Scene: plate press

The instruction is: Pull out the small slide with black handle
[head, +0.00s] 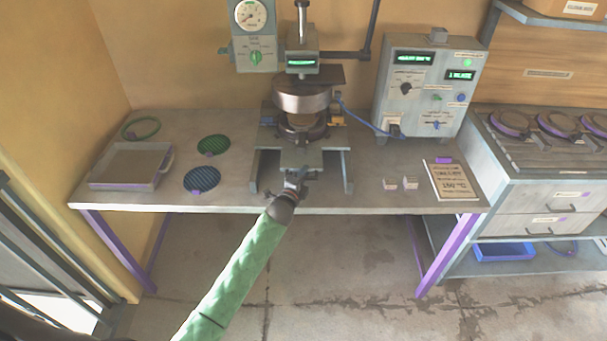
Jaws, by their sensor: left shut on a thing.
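The plate press (302,95) stands at the back middle of the table. A small grey slide (301,158) sits low at its front, between the two side rails. My left arm comes up from the bottom in a green sleeve. My left gripper (295,181) is at the slide's front end, by the table's front edge, and is shut on the slide's handle. The black handle itself is mostly hidden by the gripper and too small to make out. My right gripper is not in view.
On the table's left are a tray (165,164), a green ring (141,128) and two dark round discs (214,145). Drawers (548,194) stand far right. Floor in front is clear.

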